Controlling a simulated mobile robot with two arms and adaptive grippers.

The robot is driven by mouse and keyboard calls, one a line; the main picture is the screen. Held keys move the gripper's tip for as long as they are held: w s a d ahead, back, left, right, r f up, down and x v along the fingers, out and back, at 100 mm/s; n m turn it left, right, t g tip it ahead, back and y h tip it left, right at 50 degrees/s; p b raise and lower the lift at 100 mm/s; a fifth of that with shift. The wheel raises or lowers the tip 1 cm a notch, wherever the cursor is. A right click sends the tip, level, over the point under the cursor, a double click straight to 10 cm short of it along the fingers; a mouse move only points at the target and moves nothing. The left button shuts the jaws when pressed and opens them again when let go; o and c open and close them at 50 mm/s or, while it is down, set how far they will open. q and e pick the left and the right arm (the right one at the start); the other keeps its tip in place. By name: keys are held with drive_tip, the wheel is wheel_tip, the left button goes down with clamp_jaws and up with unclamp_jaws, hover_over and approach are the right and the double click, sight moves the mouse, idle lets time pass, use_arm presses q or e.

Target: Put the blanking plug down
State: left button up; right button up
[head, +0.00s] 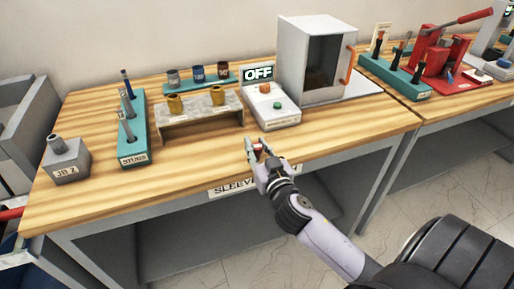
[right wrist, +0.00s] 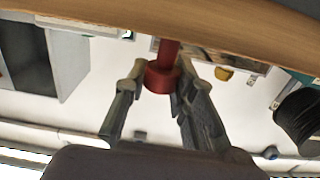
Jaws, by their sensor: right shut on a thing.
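My right gripper (head: 257,146) is over the front edge of the wooden bench (head: 330,140), in front of the control box. It is shut on a small red part, the blanking plug (head: 258,152), mostly hidden by the fingers in the head view. In the right wrist view the plug (right wrist: 162,80) shows as a red collar with a narrower red stem, between the two fingertips (right wrist: 160,74). I cannot tell whether the plug touches the bench. My left gripper is not in view.
Behind stand a control box (head: 272,108) with an OFF sign, a grey oven-like cabinet (head: 310,60), a stand with yellow bushings (head: 200,112), a teal STUDS rack (head: 133,135) and a grey JB 2 block (head: 65,160). The bench front left of the gripper is clear.

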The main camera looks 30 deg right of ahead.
drive_tip(key=shift+f, duration=0.1)
drive_tip(key=o, duration=0.8)
drive_tip(key=shift+s+r, duration=0.1)
drive_tip(key=shift+r, duration=0.1)
drive_tip(key=shift+b+v, duration=1.4)
drive_tip(key=shift+v, duration=4.55)
